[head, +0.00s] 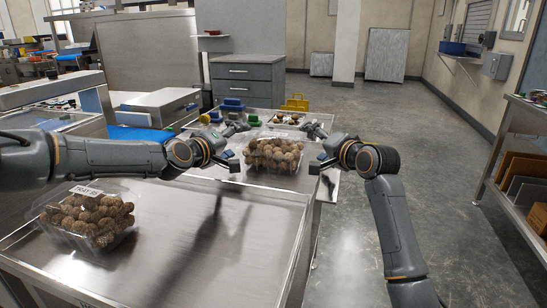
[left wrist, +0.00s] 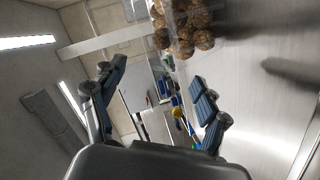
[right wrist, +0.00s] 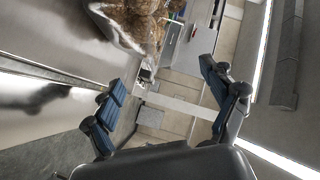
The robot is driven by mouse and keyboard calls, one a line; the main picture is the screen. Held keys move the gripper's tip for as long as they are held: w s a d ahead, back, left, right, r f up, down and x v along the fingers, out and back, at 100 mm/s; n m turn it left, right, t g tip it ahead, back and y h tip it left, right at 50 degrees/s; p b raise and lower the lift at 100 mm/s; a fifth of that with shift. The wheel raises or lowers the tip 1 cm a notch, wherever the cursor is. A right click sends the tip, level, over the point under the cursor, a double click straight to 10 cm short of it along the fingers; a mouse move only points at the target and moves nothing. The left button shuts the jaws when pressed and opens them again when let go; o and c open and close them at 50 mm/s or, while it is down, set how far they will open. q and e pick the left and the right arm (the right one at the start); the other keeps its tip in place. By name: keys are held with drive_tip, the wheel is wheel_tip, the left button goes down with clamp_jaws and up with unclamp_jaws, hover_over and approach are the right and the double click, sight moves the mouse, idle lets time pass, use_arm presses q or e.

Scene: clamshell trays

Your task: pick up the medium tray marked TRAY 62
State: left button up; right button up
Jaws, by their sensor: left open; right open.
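A clear clamshell tray (head: 273,171) of brown, rough, round items stands on the far part of the metal table; no label on it is legible. My left gripper (head: 236,146) is open on its left side. My right gripper (head: 318,147) is open on its right side. Neither visibly touches it. The tray's contents show at the top of the left wrist view, beyond the open fingers (left wrist: 155,103). The tray (right wrist: 120,32) also shows at the top of the right wrist view, beyond the open fingers (right wrist: 162,100).
Another clear clamshell tray (head: 72,238) of similar round items sits at the near left, its white label (head: 86,191) too small to read surely. Blue, green and yellow objects (head: 297,103) lie behind the middle tray. The table (head: 215,225) between the trays is bare.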

sight(306, 140)
use_arm(q)
drive_tip(key=shift+x, duration=1.9)
use_arm(e)
drive_tip(key=shift+x, duration=1.9)
